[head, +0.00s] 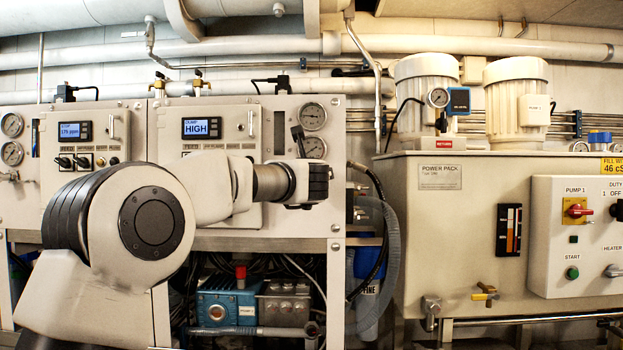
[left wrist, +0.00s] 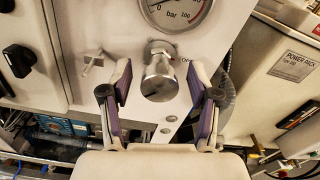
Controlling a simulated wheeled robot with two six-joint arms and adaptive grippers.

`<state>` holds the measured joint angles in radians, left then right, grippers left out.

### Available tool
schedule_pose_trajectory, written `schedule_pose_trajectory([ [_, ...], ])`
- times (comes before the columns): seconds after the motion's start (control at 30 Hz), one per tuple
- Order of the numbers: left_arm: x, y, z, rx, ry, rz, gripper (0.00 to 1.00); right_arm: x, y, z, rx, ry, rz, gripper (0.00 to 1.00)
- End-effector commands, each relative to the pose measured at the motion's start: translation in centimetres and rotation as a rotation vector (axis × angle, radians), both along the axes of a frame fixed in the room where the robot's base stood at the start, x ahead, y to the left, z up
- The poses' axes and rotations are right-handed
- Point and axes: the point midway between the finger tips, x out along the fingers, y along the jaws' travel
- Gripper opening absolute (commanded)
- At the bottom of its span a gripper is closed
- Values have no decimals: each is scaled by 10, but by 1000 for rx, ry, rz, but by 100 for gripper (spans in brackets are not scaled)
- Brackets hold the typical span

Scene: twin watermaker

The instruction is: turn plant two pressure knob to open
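The pressure knob (left wrist: 160,80) is a round silver metal knob on the white panel, just below a pressure gauge marked in bar (left wrist: 178,8). My left gripper (left wrist: 160,85) is open in the left wrist view, with one purple-padded finger on each side of the knob and a visible gap on both sides. Neither pad appears to touch it. In the head view my left arm reaches across the panel whose display (head: 201,128) reads HIGH, and my wrist (head: 305,183) is beneath the lower gauge (head: 314,147). The knob is hidden there. My right gripper is not in view.
A second panel with a display reading 175 ppm (head: 70,131) is at left. Dark hoses (head: 385,240) run beside the panel's right edge. The power pack tank (head: 440,250) stands at right. A blue pump (head: 225,307) sits below the panel.

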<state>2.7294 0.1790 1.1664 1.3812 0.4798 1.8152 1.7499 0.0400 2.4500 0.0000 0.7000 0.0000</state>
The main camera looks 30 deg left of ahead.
Motion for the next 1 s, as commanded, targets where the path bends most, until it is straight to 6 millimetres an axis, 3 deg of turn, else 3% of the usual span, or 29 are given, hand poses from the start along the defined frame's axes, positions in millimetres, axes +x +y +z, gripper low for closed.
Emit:
schedule_pose_trajectory([
  [0.17,-3,-2,1,0,0,0,61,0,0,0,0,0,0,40],
  [0.6,-63,-38,0,1,1,0,61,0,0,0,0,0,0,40],
  [1.0,-64,-39,0,0,0,0,61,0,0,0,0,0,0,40],
])
